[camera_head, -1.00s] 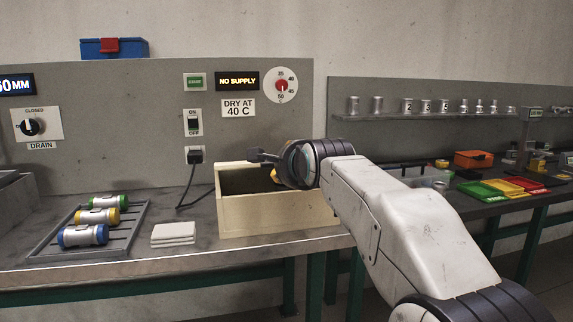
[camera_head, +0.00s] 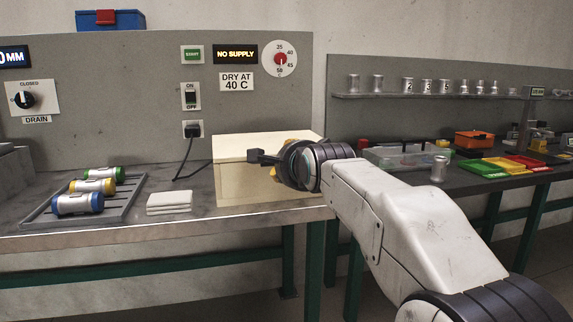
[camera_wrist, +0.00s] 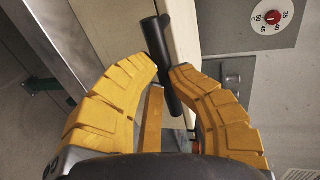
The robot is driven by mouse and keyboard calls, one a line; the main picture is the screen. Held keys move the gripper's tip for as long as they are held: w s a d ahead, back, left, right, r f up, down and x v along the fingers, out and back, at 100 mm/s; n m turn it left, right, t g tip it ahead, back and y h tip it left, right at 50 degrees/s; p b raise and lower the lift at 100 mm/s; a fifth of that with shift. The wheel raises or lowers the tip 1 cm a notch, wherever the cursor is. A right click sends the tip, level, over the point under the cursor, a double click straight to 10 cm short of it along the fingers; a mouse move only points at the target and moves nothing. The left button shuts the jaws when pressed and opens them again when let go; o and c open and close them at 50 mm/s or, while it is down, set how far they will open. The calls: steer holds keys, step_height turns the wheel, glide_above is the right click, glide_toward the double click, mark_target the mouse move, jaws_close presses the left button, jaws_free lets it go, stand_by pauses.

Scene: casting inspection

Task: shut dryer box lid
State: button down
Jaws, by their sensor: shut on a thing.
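The cream dryer box (camera_head: 232,190) stands on the bench under the dial panel. Its cream lid (camera_head: 245,143) lies over the top and hides the inside; whether it is fully seated I cannot tell. A black bar handle (camera_head: 262,157) sticks out at the front of the box. My gripper (camera_head: 279,170) is at the front of the box, partly hidden by its own wrist. In the wrist view my yellow fingers (camera_wrist: 165,72) are shut on the black handle (camera_wrist: 158,48), with the cream box beside it.
A rack (camera_head: 118,208) with several coloured-end cylinders and a stack of white pads (camera_head: 169,203) lie left of the box. A cable hangs from the socket (camera_head: 193,130). A second bench with trays (camera_head: 492,171) stands to the right.

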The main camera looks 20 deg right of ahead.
steer(key=shift+w+f, duration=0.1)
steer(key=shift+f, duration=0.7)
steer(key=c, duration=1)
jaws_free()
steer(key=shift+w, duration=0.2)
steer(key=shift+r, duration=0.15)
steer(key=shift+s, duration=0.1)
steer(key=v, duration=1.1)
steer(key=shift+s+r, duration=0.25)
steer(key=shift+s, duration=0.1)
